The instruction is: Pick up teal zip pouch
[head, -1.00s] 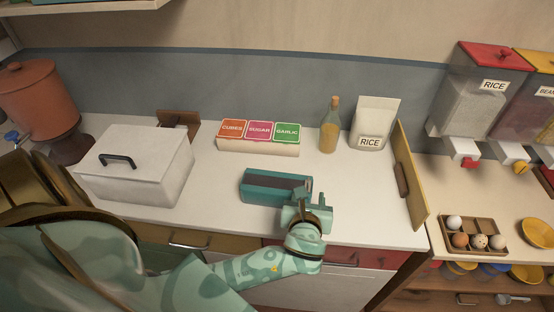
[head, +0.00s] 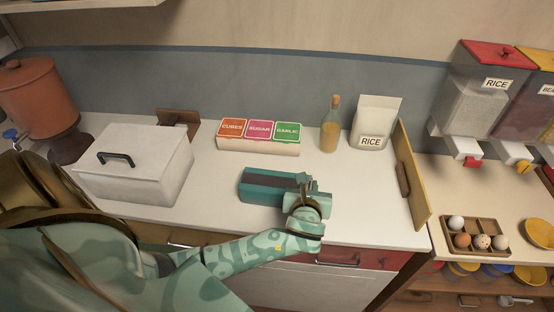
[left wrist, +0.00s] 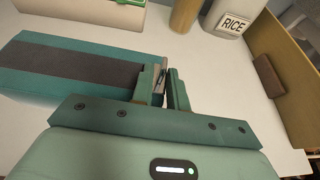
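The teal zip pouch (head: 268,186) lies on the white counter, a box-like shape with a dark grey band along its top. It also shows at the left of the left wrist view (left wrist: 75,70). My left gripper (head: 307,188) is low at the pouch's right end, as the head view shows. In the left wrist view its two fingers (left wrist: 165,88) stand close together with a narrow gap. A small grey piece at the pouch's end shows in that gap. I cannot tell whether the fingers grip it. My right gripper is not in view.
A white lidded box (head: 135,168) stands left of the pouch. Behind are a rack of labelled boxes (head: 258,148), a bottle (head: 330,130) and a rice bag (head: 374,124). A yellow board (head: 411,178) stands at the counter's right end. Counter between pouch and board is clear.

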